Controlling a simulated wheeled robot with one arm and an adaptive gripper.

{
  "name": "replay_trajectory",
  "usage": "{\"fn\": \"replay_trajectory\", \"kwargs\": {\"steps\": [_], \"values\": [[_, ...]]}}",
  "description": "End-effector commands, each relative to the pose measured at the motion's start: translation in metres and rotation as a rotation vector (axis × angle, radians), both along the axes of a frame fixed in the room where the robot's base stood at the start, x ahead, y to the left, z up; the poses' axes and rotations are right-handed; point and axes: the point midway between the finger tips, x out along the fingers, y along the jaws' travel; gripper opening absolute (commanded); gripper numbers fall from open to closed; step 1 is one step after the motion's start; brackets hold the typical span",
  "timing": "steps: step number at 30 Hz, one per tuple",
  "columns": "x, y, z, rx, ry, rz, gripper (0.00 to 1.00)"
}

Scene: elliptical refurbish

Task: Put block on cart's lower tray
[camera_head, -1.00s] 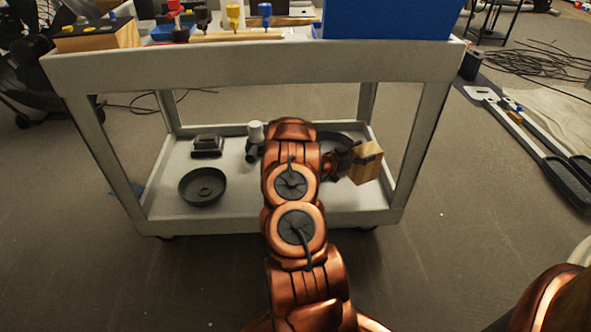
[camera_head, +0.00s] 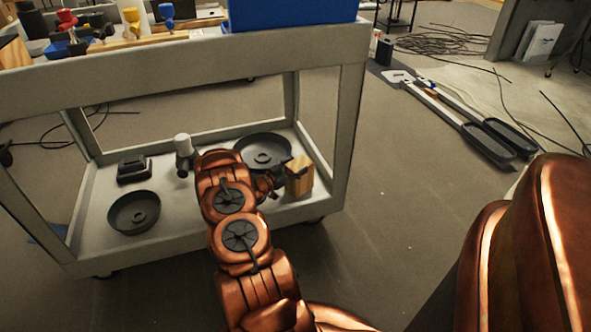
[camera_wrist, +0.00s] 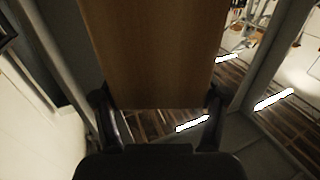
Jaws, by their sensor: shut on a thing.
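A wooden block (camera_head: 299,177) is at the right end of the cart's lower tray (camera_head: 95,225) in the head view. My gripper (camera_head: 277,182) is shut on it, and my copper arm hides part of the gripper. In the wrist view the block (camera_wrist: 150,55) fills the upper middle, between the two dark fingers of my gripper (camera_wrist: 160,115). The block looks roughly upright in the head view. I cannot tell whether its bottom touches the tray.
The lower tray also holds a dark round dish (camera_head: 134,212), a second dark dish (camera_head: 262,150), a small black box (camera_head: 134,168) and a grey-white cylinder (camera_head: 183,150). The cart's right front post (camera_head: 345,130) stands close to the block. A blue bin (camera_head: 290,12) sits on the top shelf.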

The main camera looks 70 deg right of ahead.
Motion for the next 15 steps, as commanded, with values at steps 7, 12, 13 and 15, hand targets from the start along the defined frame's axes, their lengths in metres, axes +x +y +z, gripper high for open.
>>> {"fn": "replay_trajectory", "kwargs": {"steps": [7,12,13,15], "values": [[0.0004,-0.0004,0.0010,-0.003,-0.001,0.000,0.03],[-0.0001,-0.0003,-0.0026,-0.001,0.000,-0.001,0.74],[-0.0001,-0.0003,-0.0026,-0.001,0.000,-0.001,0.77],[0.0000,-0.0003,-0.0026,-0.001,0.000,-0.001,0.85]]}}
